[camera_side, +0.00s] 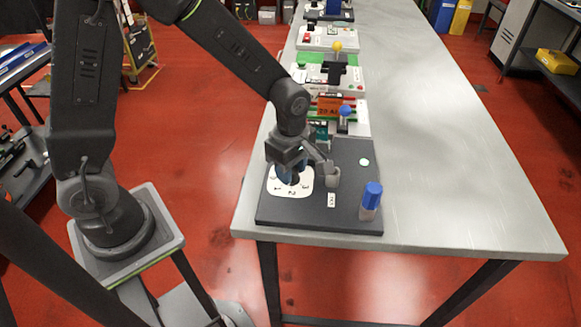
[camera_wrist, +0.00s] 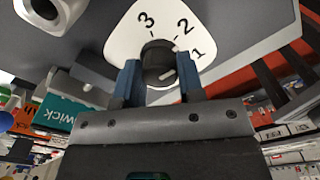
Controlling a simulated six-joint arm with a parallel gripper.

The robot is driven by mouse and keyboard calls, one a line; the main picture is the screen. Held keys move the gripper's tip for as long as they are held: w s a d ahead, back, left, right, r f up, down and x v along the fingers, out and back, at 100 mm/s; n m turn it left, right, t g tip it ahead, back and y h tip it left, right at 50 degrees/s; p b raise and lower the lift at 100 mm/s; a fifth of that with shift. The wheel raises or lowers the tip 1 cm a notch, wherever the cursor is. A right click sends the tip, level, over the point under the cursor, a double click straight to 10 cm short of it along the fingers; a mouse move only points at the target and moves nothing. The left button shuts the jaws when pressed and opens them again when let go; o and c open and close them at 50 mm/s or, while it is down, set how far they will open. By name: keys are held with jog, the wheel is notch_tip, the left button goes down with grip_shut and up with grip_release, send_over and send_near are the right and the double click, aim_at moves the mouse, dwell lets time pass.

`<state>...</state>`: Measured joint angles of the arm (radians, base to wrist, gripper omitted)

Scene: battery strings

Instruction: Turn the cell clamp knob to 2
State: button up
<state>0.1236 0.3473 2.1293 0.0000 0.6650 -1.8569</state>
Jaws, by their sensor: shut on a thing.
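The cell clamp knob (camera_wrist: 158,62) is a dark round knob at the centre of a white dial plate (camera_wrist: 120,42). The numerals 3, 2 and 1 show on the plate in the wrist view. The plate also shows in the side view (camera_side: 280,188), on a dark base board (camera_side: 310,222). My gripper (camera_wrist: 158,68) has its blue fingers on either side of the knob and is shut on it. A light mark lies on the knob and another small light piece lies near the 2 and 1. I cannot tell exactly where the knob points.
A blue-capped tube (camera_side: 371,200) stands at the board's front right corner. A blue-topped knob (camera_side: 345,110) and other panels stand behind. The table's right side (camera_side: 450,190) is clear.

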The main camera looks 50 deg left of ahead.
jog(key=shift+n, duration=0.3)
jog(key=shift+n, duration=1.3)
jog(key=o, duration=0.8)
jog(key=shift+r, duration=0.15)
jog(key=shift+r, duration=1.65)
